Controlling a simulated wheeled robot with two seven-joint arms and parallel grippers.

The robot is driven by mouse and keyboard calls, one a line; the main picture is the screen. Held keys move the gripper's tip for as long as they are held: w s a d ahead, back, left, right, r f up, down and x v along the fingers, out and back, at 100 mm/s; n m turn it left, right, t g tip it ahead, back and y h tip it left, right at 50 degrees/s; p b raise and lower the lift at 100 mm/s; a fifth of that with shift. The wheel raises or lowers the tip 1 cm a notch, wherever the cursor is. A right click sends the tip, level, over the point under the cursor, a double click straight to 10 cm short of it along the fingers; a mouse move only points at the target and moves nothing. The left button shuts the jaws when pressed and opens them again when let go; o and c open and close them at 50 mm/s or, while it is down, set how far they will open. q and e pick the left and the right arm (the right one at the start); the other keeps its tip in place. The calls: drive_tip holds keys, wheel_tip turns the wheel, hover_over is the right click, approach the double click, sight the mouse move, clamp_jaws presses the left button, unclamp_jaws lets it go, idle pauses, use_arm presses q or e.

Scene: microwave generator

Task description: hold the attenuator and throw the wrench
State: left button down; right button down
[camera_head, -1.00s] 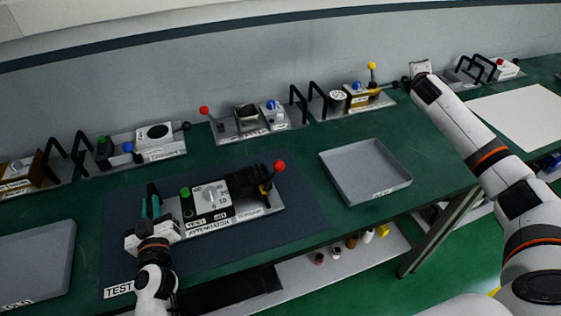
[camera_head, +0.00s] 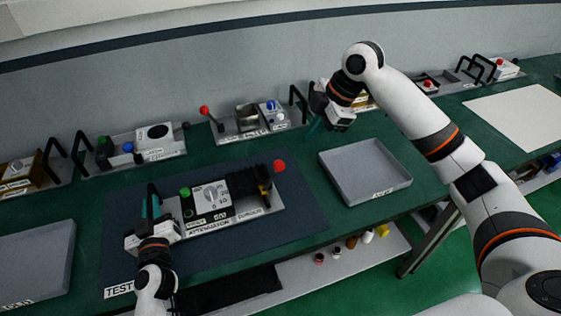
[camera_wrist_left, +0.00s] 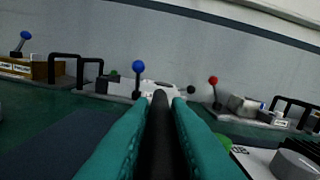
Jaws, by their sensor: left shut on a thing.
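The attenuator (camera_head: 232,215) is a grey-based unit on the dark blue test mat, with a dial, a green knob (camera_head: 185,192) and a red-balled lever (camera_head: 279,166) at its right end. My left gripper (camera_head: 152,208) is shut on the black handle at its left end; in the left wrist view the teal fingers (camera_wrist_left: 158,140) close around that black bar. I cannot make out a loose wrench.
An empty grey tray (camera_head: 366,182) sits right of the mat, another tray (camera_head: 35,262) at the left. Units with black handles line the back wall, including one with a red-balled lever (camera_head: 205,111). A white sheet (camera_head: 520,115) lies at the far right.

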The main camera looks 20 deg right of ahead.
drive_tip(key=x, duration=1.1)
drive_tip(key=shift+s+d+f, duration=0.2)
drive_tip(key=shift+s+f, duration=0.15)
drive_tip(key=shift+f, duration=0.1)
idle(1.6)
drive_tip(key=shift+a, duration=0.7)
drive_tip(key=shift+a, duration=0.15)
